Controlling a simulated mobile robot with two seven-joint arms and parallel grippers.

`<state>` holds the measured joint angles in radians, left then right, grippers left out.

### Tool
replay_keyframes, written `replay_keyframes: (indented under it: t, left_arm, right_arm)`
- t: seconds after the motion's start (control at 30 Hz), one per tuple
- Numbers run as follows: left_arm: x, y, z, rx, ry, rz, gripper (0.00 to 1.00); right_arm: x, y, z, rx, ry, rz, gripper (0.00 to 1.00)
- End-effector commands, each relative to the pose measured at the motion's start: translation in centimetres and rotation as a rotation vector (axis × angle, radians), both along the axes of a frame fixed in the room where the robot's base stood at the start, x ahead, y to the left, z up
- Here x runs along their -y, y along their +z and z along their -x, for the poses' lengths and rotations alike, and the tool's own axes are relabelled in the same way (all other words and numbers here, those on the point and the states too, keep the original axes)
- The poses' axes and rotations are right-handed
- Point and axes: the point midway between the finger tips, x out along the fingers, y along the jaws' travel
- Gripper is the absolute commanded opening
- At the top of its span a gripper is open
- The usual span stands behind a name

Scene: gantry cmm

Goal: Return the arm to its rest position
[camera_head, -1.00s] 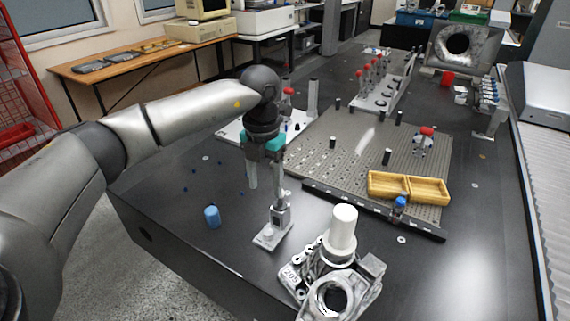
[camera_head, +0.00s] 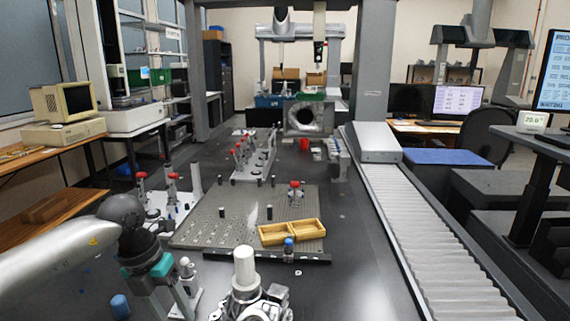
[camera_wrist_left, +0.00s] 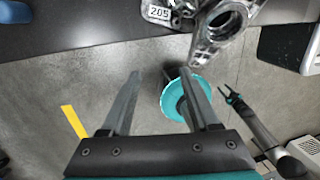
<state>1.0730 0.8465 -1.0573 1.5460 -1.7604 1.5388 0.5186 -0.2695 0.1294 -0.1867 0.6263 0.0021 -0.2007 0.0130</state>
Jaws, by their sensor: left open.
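My left arm (camera_head: 50,255) comes in from the left edge in the head view, a pale link ending in a dark round wrist joint. Grey floor lies behind the fingers, with the black table edge (camera_wrist_left: 85,40) above. A metal casting (camera_wrist_left: 215,40) with a "205" label shows past the fingertips. My right gripper is not seen.
In the head view, the casting (camera_head: 250,305), white cylinder (camera_head: 244,267) and blue cylinder (camera_head: 120,306) are near the gripper. The perforated plate (camera_head: 210,232) and yellow tray (camera_head: 291,232) lie beyond. A roller conveyor (camera_head: 430,240) runs along the right. The table between plate and conveyor is mostly clear.

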Motion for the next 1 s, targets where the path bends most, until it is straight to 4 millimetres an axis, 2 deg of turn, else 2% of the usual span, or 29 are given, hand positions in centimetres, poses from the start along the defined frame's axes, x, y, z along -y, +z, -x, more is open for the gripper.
replay_keyframes:
  t: [0.03, 0.13, 0.2, 0.27, 0.4, 0.53, 0.67, 0.8, 0.9, 1.0]
  left_arm:
    - [2.5, -0.5, 0.2, 0.013, -0.028, 0.076, 0.62]
    - [7.2, -0.7, 0.6, 0.046, -0.071, 0.238, 0.62]
    - [10.7, -0.4, 1.1, 0.07, -0.089, 0.368, 0.62]
    - [14.0, 0.2, 1.6, 0.091, -0.1, 0.499, 0.62]
    - [21.1, 3.6, 3.0, 0.142, -0.064, 0.848, 0.62]
    - [25.0, 7.9, 3.6, 0.184, 0.053, 1.165, 0.62]
    - [26.0, 12.1, 3.1, 0.216, 0.248, 1.442, 0.62]
    - [24.2, 15.0, 1.7, 0.237, 0.54, 1.681, 0.62]
    - [21.5, 15.4, 0.4, 0.243, 0.794, 1.799, 0.62]
    - [18.3, 14.2, -0.5, 0.238, 1.077, 1.864, 0.62]
  right_arm:
    - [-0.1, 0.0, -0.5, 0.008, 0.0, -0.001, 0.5]
    - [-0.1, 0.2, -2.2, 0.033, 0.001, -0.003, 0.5]
    - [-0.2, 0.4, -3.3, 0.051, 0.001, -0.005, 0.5]
    - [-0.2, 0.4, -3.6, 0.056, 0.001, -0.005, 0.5]
    - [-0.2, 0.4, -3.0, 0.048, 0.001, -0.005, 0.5]
    - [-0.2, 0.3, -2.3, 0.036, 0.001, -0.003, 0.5]
    - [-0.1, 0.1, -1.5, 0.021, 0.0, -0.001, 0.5]
    - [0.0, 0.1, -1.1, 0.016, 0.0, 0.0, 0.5]
    - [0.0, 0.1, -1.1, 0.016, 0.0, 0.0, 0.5]
    - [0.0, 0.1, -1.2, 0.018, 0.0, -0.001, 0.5]
